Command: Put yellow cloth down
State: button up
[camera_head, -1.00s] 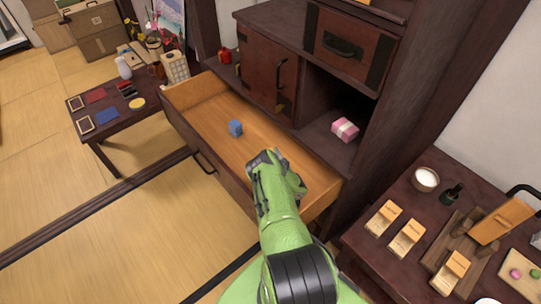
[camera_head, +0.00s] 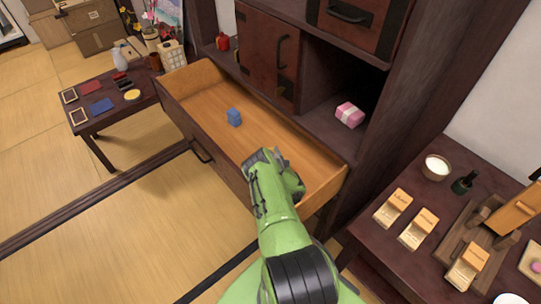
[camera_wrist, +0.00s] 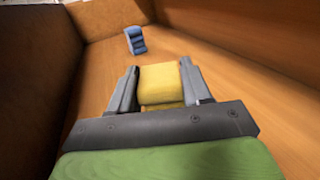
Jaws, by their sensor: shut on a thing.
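A folded yellow cloth (camera_wrist: 160,84) is between the two fingers of my gripper (camera_wrist: 160,80) in the wrist view. My gripper is shut on it. In the head view my gripper (camera_head: 266,158) is over the right part of an open wooden drawer (camera_head: 205,108), and my arm hides the cloth there. The wrist view shows the drawer floor and walls around the cloth. I cannot tell whether the cloth touches the floor.
A blue folded item (camera_head: 234,117) lies in the drawer, also in the wrist view (camera_wrist: 135,40). A pink-and-white package (camera_head: 349,115) sits on the cabinet shelf. A low table (camera_head: 105,122) is left; a dark table (camera_head: 400,262) with orange-topped boxes is right.

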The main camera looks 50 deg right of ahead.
jog(key=shift+f+b, duration=0.3)
jog(key=shift+f, duration=0.2)
jog(key=o, duration=1.2)
notch_tip(320, 180, up, 10)
jog(key=p, duration=0.5)
jog(key=shift+r+p, duration=0.1)
jog(key=shift+p, duration=0.3)
